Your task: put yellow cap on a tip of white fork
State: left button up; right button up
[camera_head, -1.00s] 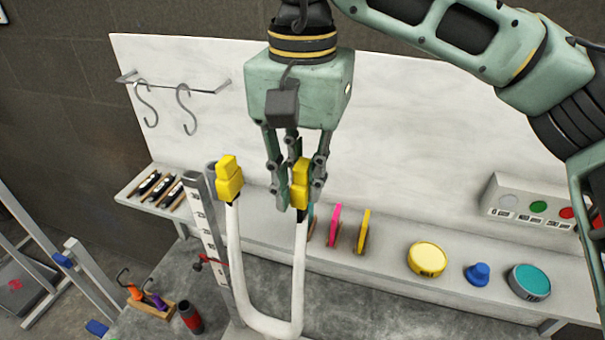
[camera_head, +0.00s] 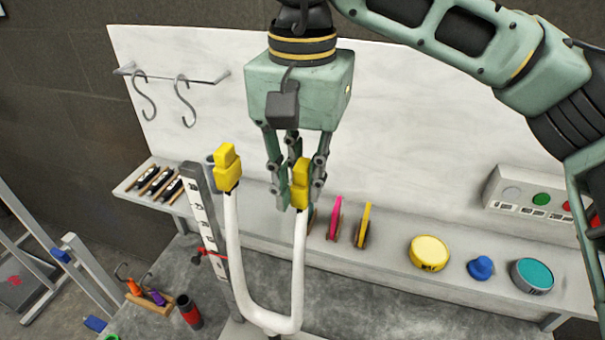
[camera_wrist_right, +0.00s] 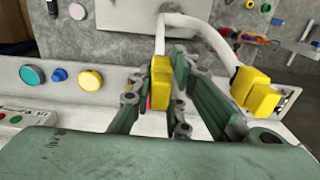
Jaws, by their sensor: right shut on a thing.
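The white fork (camera_head: 237,255) is a U-shaped tube standing with two tips up. A yellow cap (camera_head: 227,167) sits on its left tip; this cap also shows in the wrist view (camera_wrist_right: 257,93). A second yellow cap (camera_head: 300,183) is at the right tip, and it shows between the fingers in the wrist view (camera_wrist_right: 160,82). My right gripper (camera_head: 295,198) points down and is shut on this second cap. Its fingers partly hide the cap, so I cannot tell how far it sits on the tip. My left gripper is not in view.
A shelf (camera_head: 395,258) behind carries pink and yellow upright pieces, a yellow disc (camera_head: 430,253), a blue knob (camera_head: 480,268) and a teal disc (camera_head: 532,275). A ruler post (camera_head: 205,215) stands close left of the fork. A button box (camera_head: 530,200) is at right.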

jog(key=o, duration=0.9)
